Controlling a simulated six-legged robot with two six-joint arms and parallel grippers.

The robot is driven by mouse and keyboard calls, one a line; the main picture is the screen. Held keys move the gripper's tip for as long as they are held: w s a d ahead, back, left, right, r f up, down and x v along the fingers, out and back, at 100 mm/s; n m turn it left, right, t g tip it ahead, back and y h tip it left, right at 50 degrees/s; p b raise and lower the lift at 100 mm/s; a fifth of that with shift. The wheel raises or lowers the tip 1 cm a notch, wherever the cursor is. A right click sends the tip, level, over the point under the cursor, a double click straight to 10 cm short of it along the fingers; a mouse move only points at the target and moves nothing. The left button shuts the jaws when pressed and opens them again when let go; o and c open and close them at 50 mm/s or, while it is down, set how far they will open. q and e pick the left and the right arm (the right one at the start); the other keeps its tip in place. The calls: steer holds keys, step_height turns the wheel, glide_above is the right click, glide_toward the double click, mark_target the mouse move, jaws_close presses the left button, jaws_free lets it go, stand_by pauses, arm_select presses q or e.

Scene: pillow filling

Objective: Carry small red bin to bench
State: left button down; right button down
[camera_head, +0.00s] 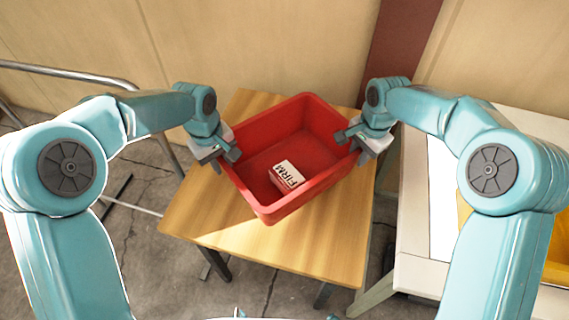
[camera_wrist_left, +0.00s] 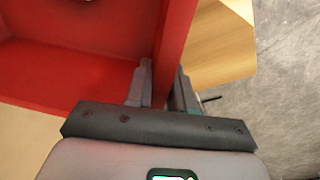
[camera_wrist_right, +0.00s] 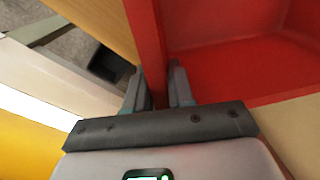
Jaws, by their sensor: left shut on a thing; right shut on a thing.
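The small red bin (camera_head: 262,205) is over the wooden table in the head view, turned at an angle. I cannot tell whether it rests on the top or hangs just above it. A small red-and-white block marked FIRM (camera_head: 286,175) lies inside it. My left gripper (camera_head: 228,156) is shut on the bin's left wall; the wall (camera_wrist_left: 176,35) passes between its fingers in the left wrist view. My right gripper (camera_head: 352,140) is shut on the bin's right wall; that wall (camera_wrist_right: 148,45) runs between its fingers in the right wrist view.
The wooden table (camera_head: 310,255) has bare top in front of the bin. A metal rail (camera_head: 65,71) is at left. A wall closes off the back.

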arm_select(q)
steer(key=shift+a+f, duration=0.1)
arm_select(e)
steer(key=shift+d, duration=0.2)
